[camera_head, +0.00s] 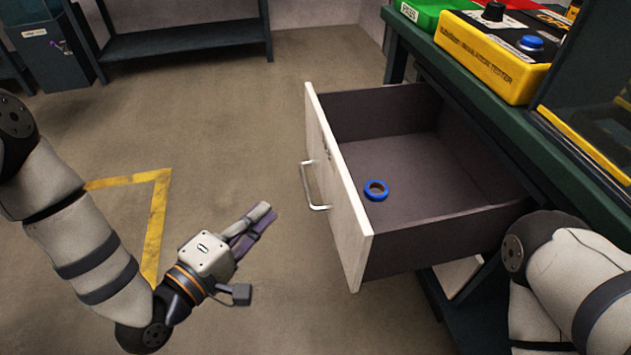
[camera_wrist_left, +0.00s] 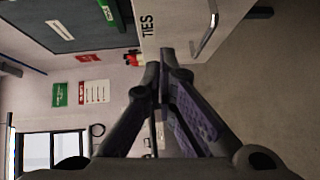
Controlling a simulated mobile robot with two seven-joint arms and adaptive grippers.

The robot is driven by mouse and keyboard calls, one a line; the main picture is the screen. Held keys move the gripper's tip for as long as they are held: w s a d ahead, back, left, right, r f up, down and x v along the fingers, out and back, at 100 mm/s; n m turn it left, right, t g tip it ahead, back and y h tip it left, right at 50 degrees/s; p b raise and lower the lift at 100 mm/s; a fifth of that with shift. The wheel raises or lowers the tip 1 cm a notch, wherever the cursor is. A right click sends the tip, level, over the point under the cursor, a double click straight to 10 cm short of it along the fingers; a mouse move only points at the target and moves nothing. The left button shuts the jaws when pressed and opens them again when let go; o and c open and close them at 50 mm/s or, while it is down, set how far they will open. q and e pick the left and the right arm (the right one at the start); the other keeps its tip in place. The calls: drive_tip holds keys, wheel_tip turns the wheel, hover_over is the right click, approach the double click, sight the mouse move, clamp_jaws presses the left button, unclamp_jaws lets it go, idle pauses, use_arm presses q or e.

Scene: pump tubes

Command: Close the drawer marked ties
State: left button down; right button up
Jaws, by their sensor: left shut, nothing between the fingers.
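The drawer (camera_head: 338,190) stands pulled out from under the green bench, with a pale front panel and a metal bar handle (camera_head: 312,186). In the left wrist view its front (camera_wrist_left: 174,22) carries the label TIES, with the handle (camera_wrist_left: 207,35) beside it. A blue ring, perhaps a tape roll (camera_head: 376,190), lies inside the drawer. My left gripper (camera_head: 265,214) is shut and empty, to the left of the drawer front and apart from the handle. It also shows in the left wrist view (camera_wrist_left: 158,78). My right arm enters at the lower right; its gripper is out of view.
The green bench (camera_head: 455,75) carries a yellow insulation tester (camera_head: 485,58) and a green bin (camera_head: 425,14). A dark shelf (camera_head: 185,42) stands at the back left. Yellow floor tape (camera_head: 157,220) marks the floor. The floor left of the drawer is clear apart from my arm.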

use_arm(q)
wheel_tip(320, 180, up, 2)
drive_tip(key=w+t, duration=0.1)
drive_tip(key=w, duration=0.1)
approach(329, 148)
drive_tip(key=w+a, duration=0.2)
drive_tip(key=w, duration=0.2)
drive_tip(key=d, duration=0.4)
drive_tip(key=shift+w+f+n+h, duration=0.1)
drive_tip(key=shift+w+n+h, duration=0.05)
drive_tip(key=shift+n+h, duration=0.15)
